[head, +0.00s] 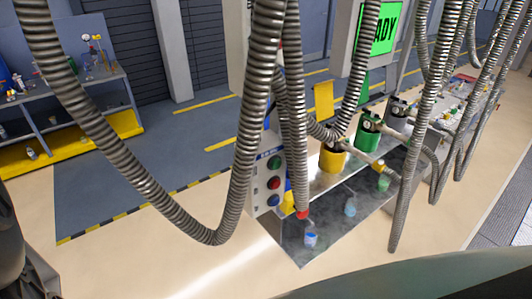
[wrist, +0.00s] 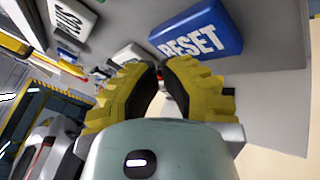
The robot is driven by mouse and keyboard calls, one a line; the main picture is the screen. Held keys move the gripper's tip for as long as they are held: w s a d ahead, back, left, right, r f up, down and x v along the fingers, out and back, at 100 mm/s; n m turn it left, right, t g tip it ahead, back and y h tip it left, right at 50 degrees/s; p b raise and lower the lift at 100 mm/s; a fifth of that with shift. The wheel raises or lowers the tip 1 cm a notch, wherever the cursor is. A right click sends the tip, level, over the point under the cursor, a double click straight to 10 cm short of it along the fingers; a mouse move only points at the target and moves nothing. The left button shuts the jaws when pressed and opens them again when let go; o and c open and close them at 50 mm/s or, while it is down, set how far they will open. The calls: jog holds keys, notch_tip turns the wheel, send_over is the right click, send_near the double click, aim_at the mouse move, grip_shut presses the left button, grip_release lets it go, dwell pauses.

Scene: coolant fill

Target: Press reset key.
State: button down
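The reset key (wrist: 200,32) is a blue block with white RESET lettering, mounted on a grey panel (wrist: 275,90) in the wrist view. My gripper (wrist: 160,67) has two yellow ribbed fingers with dark inner pads. The fingers arch inward and their tips nearly meet, with nothing visibly held. The tips are just below and left of the key in the picture; I see no contact, but cannot judge the depth. In the head view, a pale control box (head: 267,182) carries green, red and blue round buttons; I cannot tell which is the reset key. My gripper is not visible there.
A white key (wrist: 72,18) with dark lettering sits left of the reset key. In the head view, several metal hoses (head: 165,195) hang across the scene. Yellow (head: 333,160) and green (head: 367,134) containers stand by the box.

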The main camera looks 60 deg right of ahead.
jog(key=shift+s+a, duration=0.15)
jog(key=s, duration=0.1)
jog(key=s+a+b, duration=0.1)
jog(key=s, duration=0.2)
jog(key=shift+s+a, duration=0.3)
jog(key=shift+s, duration=0.05)
dwell(0.7)
